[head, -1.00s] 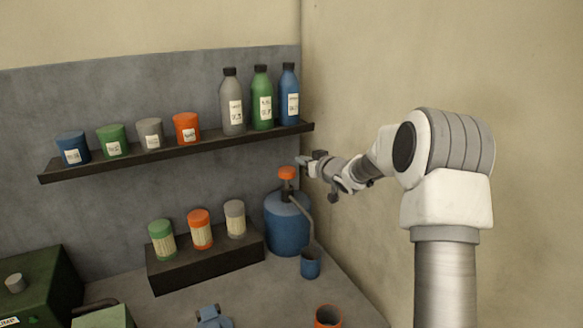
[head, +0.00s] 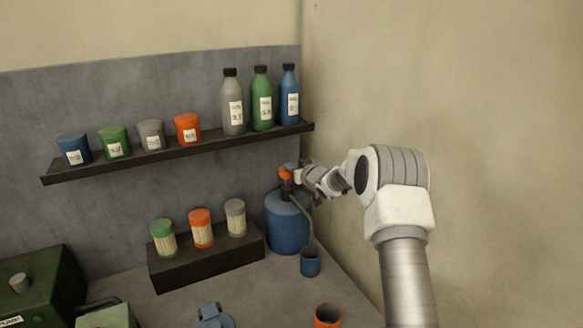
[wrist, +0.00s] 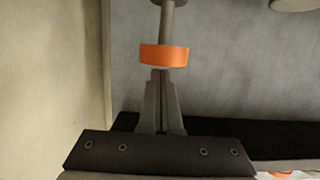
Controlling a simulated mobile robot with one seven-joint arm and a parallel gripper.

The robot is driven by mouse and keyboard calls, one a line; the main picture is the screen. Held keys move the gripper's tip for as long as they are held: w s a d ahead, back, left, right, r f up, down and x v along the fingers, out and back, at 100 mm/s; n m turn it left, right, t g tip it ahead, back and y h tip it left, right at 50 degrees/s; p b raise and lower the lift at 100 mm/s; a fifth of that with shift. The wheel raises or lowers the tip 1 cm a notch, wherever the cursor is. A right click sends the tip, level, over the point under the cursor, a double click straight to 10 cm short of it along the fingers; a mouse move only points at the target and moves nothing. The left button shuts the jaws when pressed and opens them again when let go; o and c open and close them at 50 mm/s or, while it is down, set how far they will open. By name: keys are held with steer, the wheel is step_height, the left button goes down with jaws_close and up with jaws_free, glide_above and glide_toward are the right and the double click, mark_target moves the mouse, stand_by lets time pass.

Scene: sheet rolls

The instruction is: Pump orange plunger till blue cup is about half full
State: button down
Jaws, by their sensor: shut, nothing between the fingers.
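The orange plunger (head: 285,175) tops the blue pump jug (head: 287,225), which stands in the back corner of the bench. A spout tube runs from the jug down to the blue cup (head: 310,263), in front and to the right. The liquid level in the cup cannot be made out. My gripper (head: 289,167) is at the plunger's top and partly covers it. In the wrist view the fingers (wrist: 160,74) are shut and empty, their tips right at the orange plunger (wrist: 164,55). I cannot tell whether they touch it.
A shelf (head: 180,152) with jars and bottles hangs above and to the left of the jug. A dark block (head: 205,265) carries several capped jars beside it. An orange cup (head: 327,315) stands in front. The wall (head: 480,120) is close on the right.

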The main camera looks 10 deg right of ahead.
steer(key=shift+f, duration=0.1)
steer(key=shift+s+f+b, duration=0.1)
steer(key=shift+f+b, duration=1.55)
steer(key=shift+f, duration=0.8)
